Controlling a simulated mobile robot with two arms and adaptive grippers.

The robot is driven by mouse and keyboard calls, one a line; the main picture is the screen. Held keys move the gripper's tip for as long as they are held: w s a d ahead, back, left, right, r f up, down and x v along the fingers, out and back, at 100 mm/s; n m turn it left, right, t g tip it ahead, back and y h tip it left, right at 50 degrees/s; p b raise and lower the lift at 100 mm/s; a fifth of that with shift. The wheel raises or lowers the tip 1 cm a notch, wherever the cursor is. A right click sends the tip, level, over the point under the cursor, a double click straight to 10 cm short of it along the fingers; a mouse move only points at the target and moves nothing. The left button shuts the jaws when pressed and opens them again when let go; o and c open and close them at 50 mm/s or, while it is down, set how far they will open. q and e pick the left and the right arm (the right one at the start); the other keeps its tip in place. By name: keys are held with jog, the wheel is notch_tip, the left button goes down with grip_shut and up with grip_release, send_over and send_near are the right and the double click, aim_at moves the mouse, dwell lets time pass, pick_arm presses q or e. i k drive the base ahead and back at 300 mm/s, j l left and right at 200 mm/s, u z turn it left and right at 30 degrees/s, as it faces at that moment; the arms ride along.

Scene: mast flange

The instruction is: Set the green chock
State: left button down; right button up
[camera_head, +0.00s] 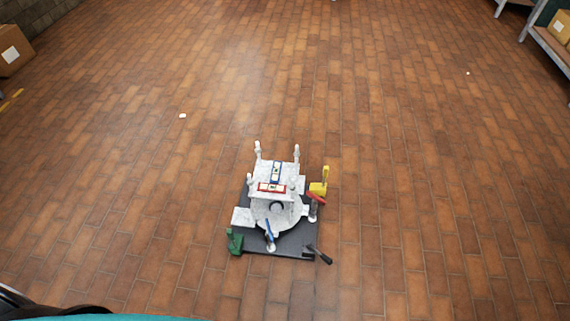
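The green chock (234,242) sits at the front left corner of a dark base plate (285,243) on the floor. It has a low body with a short upright part. A white marbled flange assembly (276,207) stands on the plate, with several upright posts and a round disc at its front. I cannot tell whether the chock touches the assembly; a gap of dark plate seems to show between them. Neither of my grippers is in view.
A yellow chock-like piece (319,188) stands at the plate's right edge. Boxes (12,52) and shelving (545,45) stand far off.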

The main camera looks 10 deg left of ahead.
aim_at(236, 246)
jog(key=u, duration=1.05)
